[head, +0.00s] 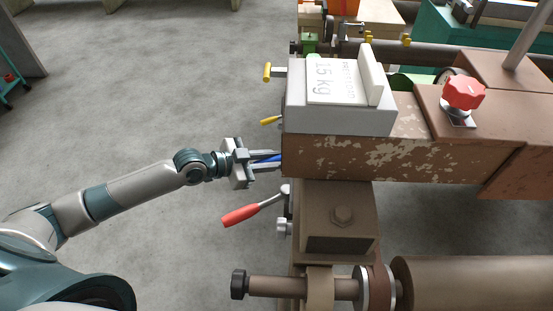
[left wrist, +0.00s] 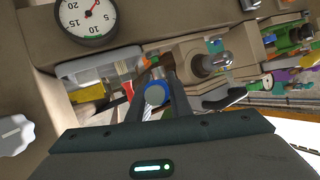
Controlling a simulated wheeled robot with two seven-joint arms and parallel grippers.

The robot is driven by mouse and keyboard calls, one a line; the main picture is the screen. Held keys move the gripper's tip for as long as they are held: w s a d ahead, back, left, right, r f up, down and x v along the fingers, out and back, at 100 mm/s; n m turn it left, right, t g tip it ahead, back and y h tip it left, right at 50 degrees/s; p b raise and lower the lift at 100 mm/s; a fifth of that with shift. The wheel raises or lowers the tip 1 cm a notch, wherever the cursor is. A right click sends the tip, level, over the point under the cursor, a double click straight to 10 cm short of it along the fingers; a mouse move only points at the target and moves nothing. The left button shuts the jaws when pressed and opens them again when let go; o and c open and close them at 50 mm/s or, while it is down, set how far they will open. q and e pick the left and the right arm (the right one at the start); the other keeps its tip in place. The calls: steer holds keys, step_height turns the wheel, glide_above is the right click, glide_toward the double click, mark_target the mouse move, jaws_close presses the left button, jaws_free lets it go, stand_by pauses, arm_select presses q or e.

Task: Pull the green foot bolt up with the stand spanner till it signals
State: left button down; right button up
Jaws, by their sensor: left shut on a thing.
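My left gripper (head: 264,161) is beside the left side of the brown machine, at the end of the arm reaching in from the left. It is shut on a blue handle (head: 267,158), which looks like the stand spanner's. In the left wrist view my left gripper (left wrist: 154,92) has the handle's round blue end (left wrist: 155,95) between its fingers. The spanner's far end is hidden. I cannot make out the green foot bolt in either view. My right gripper is not in view.
A red-handled lever (head: 241,215) sticks out just below the gripper. A grey block marked 15 kg (head: 300,112) sits above, with a yellow-tipped lever (head: 271,120). A red knob (head: 463,92) is at the right. A dial gauge (left wrist: 88,18) shows in the wrist view. Open floor lies left.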

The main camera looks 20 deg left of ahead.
arm_select(q)
steer(key=shift+f+b, duration=1)
steer(key=shift+f, duration=0.1)
stand_by(0.4)
steer(key=p, duration=0.4)
steer(key=shift+s+d+r+n+y, duration=0.2)
steer(key=shift+s+d+n+y, duration=0.05)
steer(key=shift+s+n+y, duration=0.05)
steer(key=shift+s+d+f+n+t+y+p, duration=0.1)
steer(key=shift+s+d+n+t+y+p, duration=0.5)
steer(key=shift+p, duration=2)
steer(key=shift+s+d+f+n+t+y+p, duration=0.2)
steer(key=shift+d+n+t+y+p, duration=0.5)
steer(key=shift+p, duration=1.85)
steer(key=shift+s+d+r+n+t+y+p, duration=0.1)
steer(key=shift+s+d+n+t+y+p, duration=0.55)
steer(key=shift+p, duration=1.95)
steer(key=shift+w+a+f+g+b, duration=0.15)
steer(key=shift+w+a+g+b, duration=0.1)
steer(key=shift+a+g+b, duration=0.15)
